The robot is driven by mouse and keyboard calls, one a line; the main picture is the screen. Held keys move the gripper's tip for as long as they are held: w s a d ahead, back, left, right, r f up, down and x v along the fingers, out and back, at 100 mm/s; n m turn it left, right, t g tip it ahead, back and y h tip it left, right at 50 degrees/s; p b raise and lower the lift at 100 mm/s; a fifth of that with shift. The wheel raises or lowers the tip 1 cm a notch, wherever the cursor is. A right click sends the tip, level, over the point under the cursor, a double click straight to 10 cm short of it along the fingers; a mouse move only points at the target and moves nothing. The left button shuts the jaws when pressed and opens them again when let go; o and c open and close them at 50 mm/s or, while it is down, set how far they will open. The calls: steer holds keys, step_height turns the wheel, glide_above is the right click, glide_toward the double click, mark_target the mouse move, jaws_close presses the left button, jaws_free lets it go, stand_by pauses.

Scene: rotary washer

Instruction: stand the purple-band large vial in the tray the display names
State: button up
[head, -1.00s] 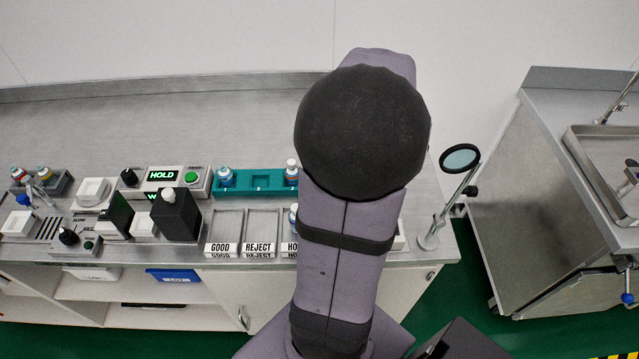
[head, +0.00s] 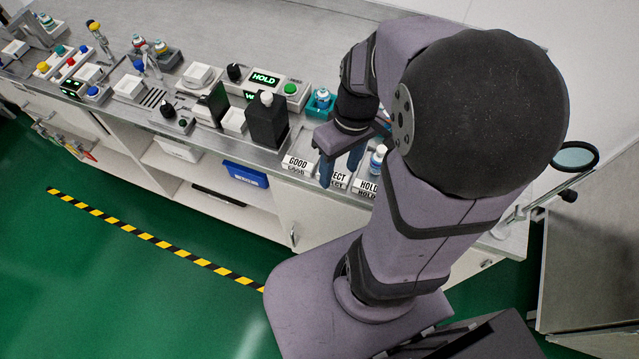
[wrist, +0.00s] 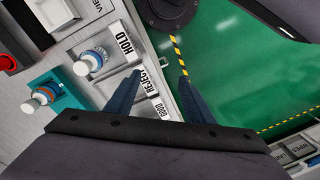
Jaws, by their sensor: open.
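The display (head: 264,78) reads HOLD in green. A white-capped vial (head: 378,158) stands in the tray behind the HOLD label (head: 367,187). In the wrist view this vial (wrist: 90,62) looks upright in that tray, with a bluish band; I cannot be sure the band is purple. My gripper (head: 341,166) is open and empty, above the front of the REJECT tray, left of the vial and apart from it. Its fingers (wrist: 161,76) also show in the wrist view. Another white-capped vial (head: 322,97) stands in the teal rack (wrist: 68,91).
The GOOD tray label (head: 298,164) is left of the REJECT label (head: 336,178). A round magnifier (head: 574,158) stands at the right end of the bench. Open floor lies in front.

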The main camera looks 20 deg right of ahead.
steer(key=a+m, duration=0.1)
steer(key=s+a+f, duration=0.1)
steer(key=a, duration=0.1)
steer(key=a+m+h, duration=0.1)
steer(key=a, duration=0.1)
steer(key=shift+s+a+f+m, duration=0.15)
steer(key=shift+s+f+m, duration=0.1)
steer(key=shift+f+m, duration=0.1)
stand_by(1.1)
